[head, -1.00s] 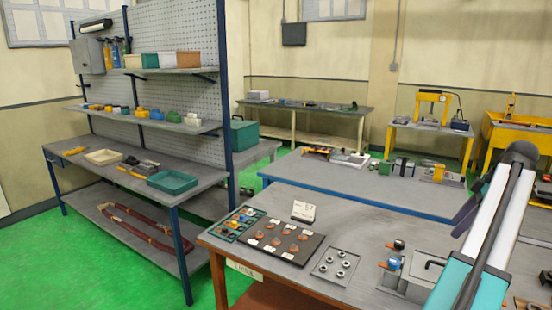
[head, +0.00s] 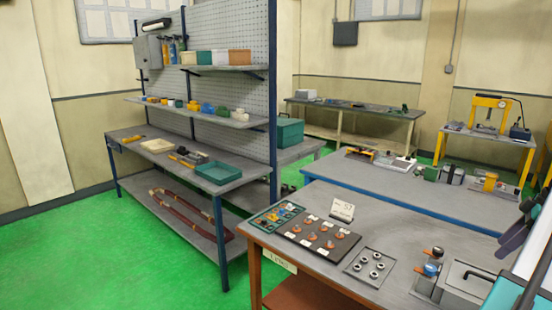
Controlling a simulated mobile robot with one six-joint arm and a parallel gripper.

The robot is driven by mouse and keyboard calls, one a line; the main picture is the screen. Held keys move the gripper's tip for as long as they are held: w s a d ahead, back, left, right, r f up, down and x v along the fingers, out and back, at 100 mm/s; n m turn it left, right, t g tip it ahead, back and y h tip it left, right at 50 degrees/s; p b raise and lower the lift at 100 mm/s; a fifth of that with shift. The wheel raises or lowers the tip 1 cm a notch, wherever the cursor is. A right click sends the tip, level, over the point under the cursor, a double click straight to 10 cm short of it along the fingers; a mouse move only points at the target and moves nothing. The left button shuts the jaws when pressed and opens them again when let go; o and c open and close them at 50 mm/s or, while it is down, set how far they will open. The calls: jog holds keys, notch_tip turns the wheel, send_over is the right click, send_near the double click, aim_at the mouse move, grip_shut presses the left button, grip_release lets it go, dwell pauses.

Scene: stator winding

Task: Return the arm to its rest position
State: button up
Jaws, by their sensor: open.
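Part of my arm (head: 526,283) shows at the right edge in the head view, as a teal and white link with dark parts beside it. The frame edge cuts it off. I cannot make out any gripper fingers, and no task object shows held there. The arm stands over the right end of the near workbench (head: 330,276), close to a grey fixture box (head: 466,281).
On the near bench are a dark board with copper-coloured parts (head: 318,235), a plate of metal rings (head: 371,267) and a white card (head: 342,210). A shelved bench (head: 130,143) stands left. Green floor (head: 90,260) is open at front left.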

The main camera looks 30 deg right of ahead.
jog(key=w+a+f+m+g, duration=0.1)
jog(key=w+a+f, duration=0.9)
jog(key=w, duration=0.4)
jog(key=w+a+f+m+g, duration=0.1)
jog(key=w+a+f, duration=0.9)
jog(key=w, duration=0.3)
jog(key=w+a+f+g, duration=0.1)
jog(key=w+a+f, duration=0.2)
jog(key=a+f, duration=0.55)
jog(key=w+a+f+m, duration=0.1)
jog(key=w+a+f, duration=0.25)
jog(key=a, duration=1.05)
jog(key=w+a+f+g, duration=0.1)
jog(key=w+a+f, duration=0.2)
jog(key=a+f, duration=0.65)
jog(key=s+a+f+h, duration=0.1)
jog(key=s+a+f, duration=0.1)
jog(key=a, duration=0.6)
jog(key=s+a+f+h, duration=0.1)
jog(key=s+a, duration=0.1)
jog(key=a, duration=0.7)
jog(key=s+f+g+b, duration=0.5)
jog(key=s+f+b, duration=0.5)
jog(key=s+f, duration=1.6)
notch_tip(320, 180, down, 2)
jog(key=shift+s+d+f+m+g, duration=0.2)
jog(key=shift+m+g, duration=0.1)
jog(key=shift+g, duration=0.1)
